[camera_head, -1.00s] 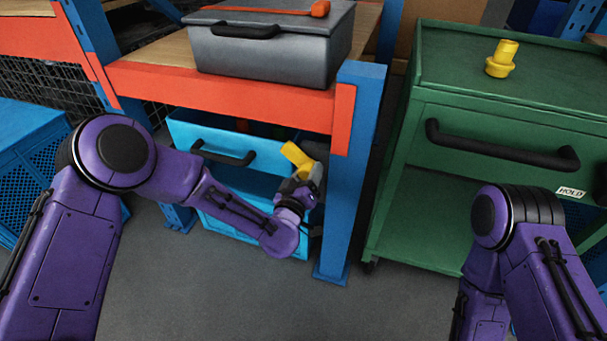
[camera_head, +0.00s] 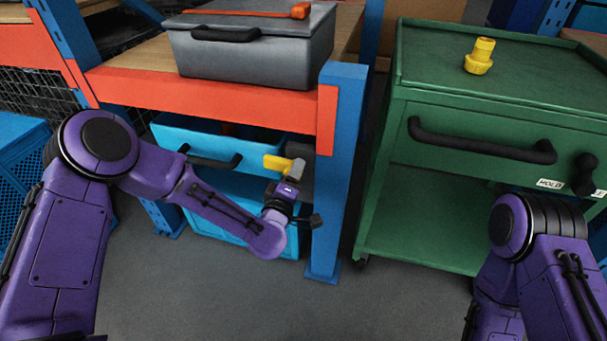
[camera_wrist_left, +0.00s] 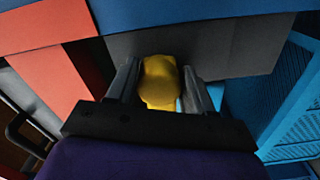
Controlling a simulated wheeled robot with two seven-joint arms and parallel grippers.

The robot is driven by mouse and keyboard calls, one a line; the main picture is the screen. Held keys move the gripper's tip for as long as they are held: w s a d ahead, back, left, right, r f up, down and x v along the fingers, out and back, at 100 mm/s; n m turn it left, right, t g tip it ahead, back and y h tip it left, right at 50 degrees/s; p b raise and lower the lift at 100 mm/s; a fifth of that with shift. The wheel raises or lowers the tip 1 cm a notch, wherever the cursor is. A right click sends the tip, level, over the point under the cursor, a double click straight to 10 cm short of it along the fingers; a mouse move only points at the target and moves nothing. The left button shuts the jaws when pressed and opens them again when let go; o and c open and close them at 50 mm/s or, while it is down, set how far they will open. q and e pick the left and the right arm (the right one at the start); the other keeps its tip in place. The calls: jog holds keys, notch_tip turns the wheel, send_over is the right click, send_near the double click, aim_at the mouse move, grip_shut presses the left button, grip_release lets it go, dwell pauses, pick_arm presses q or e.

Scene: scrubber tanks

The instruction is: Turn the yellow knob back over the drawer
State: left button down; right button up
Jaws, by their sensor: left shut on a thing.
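The yellow knob (camera_head: 276,162) sits beside the blue post, in front of a dark grey plate (camera_head: 301,158). Its yellow end points left, nearly level, across the right end of the light blue drawer (camera_head: 225,138). My left gripper (camera_head: 292,176) is shut on the knob. In the left wrist view the knob (camera_wrist_left: 160,80) is between the two fingers, with the dark plate behind. The gripper hides part of the knob. My right arm (camera_head: 525,245) shows at the lower right, but its gripper is out of view.
A blue post (camera_head: 339,170) stands close right of the knob. Above is an orange shelf beam (camera_head: 215,105) bearing a grey toolbox (camera_head: 255,60). A green cart (camera_head: 470,110) with a yellow fitting (camera_head: 480,56) stands right. The floor in front is clear.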

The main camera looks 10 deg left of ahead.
pick_arm(q)
jog(key=shift+f, duration=0.1)
dwell(0.3)
jog(key=c, duration=0.5)
grip_release()
jog(key=s+a, duration=0.1)
jog(key=s, duration=0.9)
jog(key=shift+s+a, duration=0.2)
jog(key=shift+s, duration=0.05)
